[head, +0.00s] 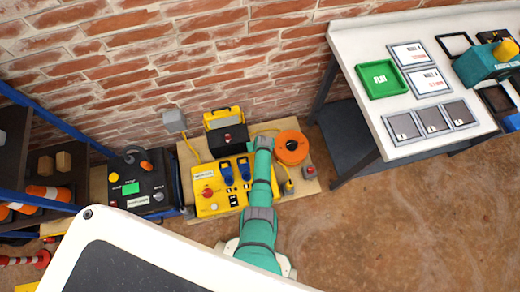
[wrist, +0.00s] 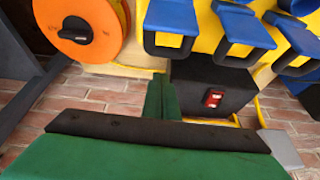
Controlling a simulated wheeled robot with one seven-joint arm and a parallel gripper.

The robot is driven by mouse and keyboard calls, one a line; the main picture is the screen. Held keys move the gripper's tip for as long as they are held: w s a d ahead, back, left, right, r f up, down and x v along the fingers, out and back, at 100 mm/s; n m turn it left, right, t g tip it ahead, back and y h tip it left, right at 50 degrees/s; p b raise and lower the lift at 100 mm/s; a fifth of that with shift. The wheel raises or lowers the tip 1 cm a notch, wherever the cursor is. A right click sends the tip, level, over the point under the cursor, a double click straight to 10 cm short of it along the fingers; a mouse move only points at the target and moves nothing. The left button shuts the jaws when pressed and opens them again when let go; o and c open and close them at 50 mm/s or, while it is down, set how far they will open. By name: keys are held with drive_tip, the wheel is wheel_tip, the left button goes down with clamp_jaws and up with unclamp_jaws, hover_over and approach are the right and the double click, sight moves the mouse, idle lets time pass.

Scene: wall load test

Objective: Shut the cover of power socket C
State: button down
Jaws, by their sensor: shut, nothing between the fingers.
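The yellow power box (head: 207,208) stands on a board by the brick wall. Two blue socket covers (head: 226,173) (head: 244,168) show on it in the head view. My arm hides the area to their right. In the wrist view there are three blue covers: a left one (wrist: 171,16), a middle one (wrist: 240,27) and a right one (wrist: 298,38). They stand out from the yellow face with hollow frames showing and look raised. No letters are readable, so I cannot tell which is C. My gripper (wrist: 161,88) is shut and empty, just below the left cover in the picture; contact is unclear.
An orange reel (head: 291,147) stands right of my arm; it also shows in the wrist view (wrist: 88,28). A black box (wrist: 206,78) with a red switch lies beyond my fingers. A black control unit (head: 143,186) is at left and a white table (head: 360,75) at right.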

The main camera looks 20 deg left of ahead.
drive_tip(key=shift+s+d, duration=0.35)
drive_tip(key=shift+s, duration=0.25)
drive_tip(key=shift+s+d, duration=0.35)
drive_tip(key=shift+s, duration=0.25)
